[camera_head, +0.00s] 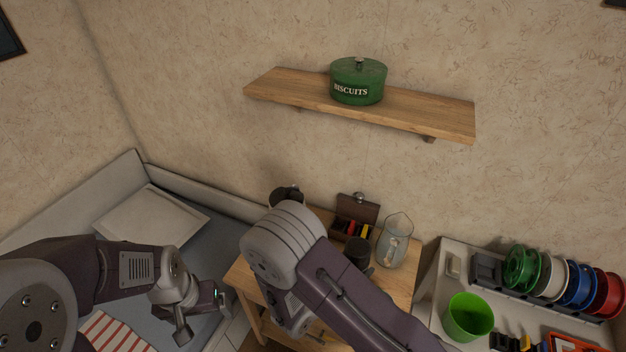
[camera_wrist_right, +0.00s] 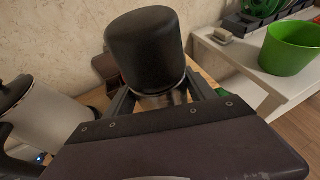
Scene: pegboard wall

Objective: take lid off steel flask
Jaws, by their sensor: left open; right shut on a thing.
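The steel flask has a black lid; in the right wrist view the black lid (camera_wrist_right: 147,45) is large and close, with a strip of steel (camera_wrist_right: 168,97) under it. My right gripper (camera_wrist_right: 162,92) is shut, its fingers on either side just below the broad top of the lid. In the head view the lid (camera_head: 357,250) shows as a dark cylinder on or above the wooden table, partly behind my right arm, which hides the flask body and the right gripper. My left gripper (camera_head: 203,312) is open and empty, at lower left by the bed.
On the wooden table (camera_head: 407,290) are a glass jug (camera_head: 395,240) and a wooden box (camera_head: 356,214). In the wrist view a pale container (camera_wrist_right: 38,117) with a dark top stands left. A green pot (camera_head: 467,317) and spools stand right. A shelf (camera_head: 430,108) holds a biscuit tin (camera_head: 358,80).

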